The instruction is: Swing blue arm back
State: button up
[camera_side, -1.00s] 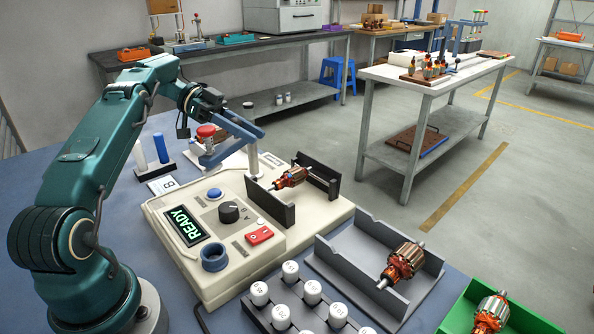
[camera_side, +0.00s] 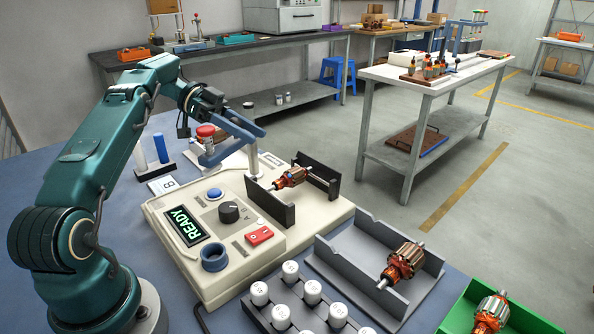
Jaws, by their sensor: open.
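The blue arm (camera_side: 220,153) belongs to the cream winding machine (camera_side: 318,221) and reaches left from the top of a pale post (camera_side: 253,162) at the machine's back. I cannot tell whether a finger touches the arm. A copper-wound armature (camera_side: 291,177) lies between two dark upright plates in front of the post. The machine's display (camera_side: 186,225) reads READY.
A grey cradle (camera_side: 332,262) with another armature, white-capped pots (camera_side: 312,291) and a green bin (camera_side: 452,322) are in front. The dark plate (camera_side: 318,177) stands right of the post.

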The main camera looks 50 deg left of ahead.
jog(key=shift+w+d+n+t+y, duration=0.15)
jog(key=shift+n+t+y, duration=0.15)
jog(key=shift+n+t, duration=0.25)
